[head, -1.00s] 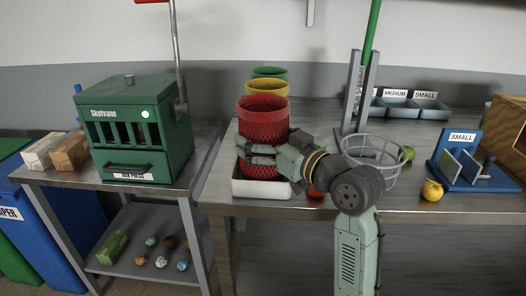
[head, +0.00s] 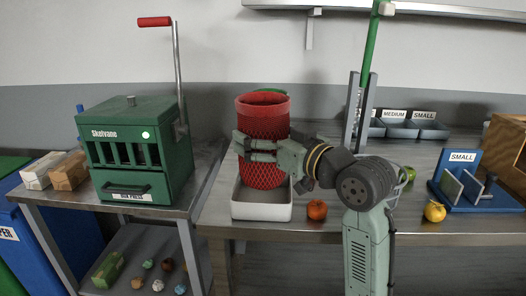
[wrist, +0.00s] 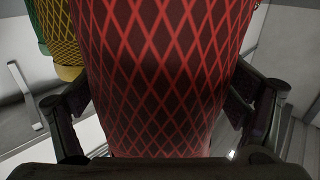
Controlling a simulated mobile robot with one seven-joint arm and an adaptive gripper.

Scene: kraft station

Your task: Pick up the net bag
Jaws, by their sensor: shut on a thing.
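The net bag is a tall red mesh tube with a solid red rim (head: 263,118), upright at or just above the white tray (head: 262,212) on the bench. Whether its base touches the tray is unclear. My gripper (head: 240,146) comes from the right, its fingers around the bag at mid-height. In the wrist view the red mesh (wrist: 165,75) fills the middle, with a finger against each side. The gripper is shut on it.
Yellow (wrist: 61,30) and green (wrist: 40,48) bags are close behind. An orange fruit (head: 316,210) is right of the tray; a yellow fruit (head: 434,211) and the blue SMALL stand (head: 460,170) are further right. A green box press (head: 138,150) is left, across a gap.

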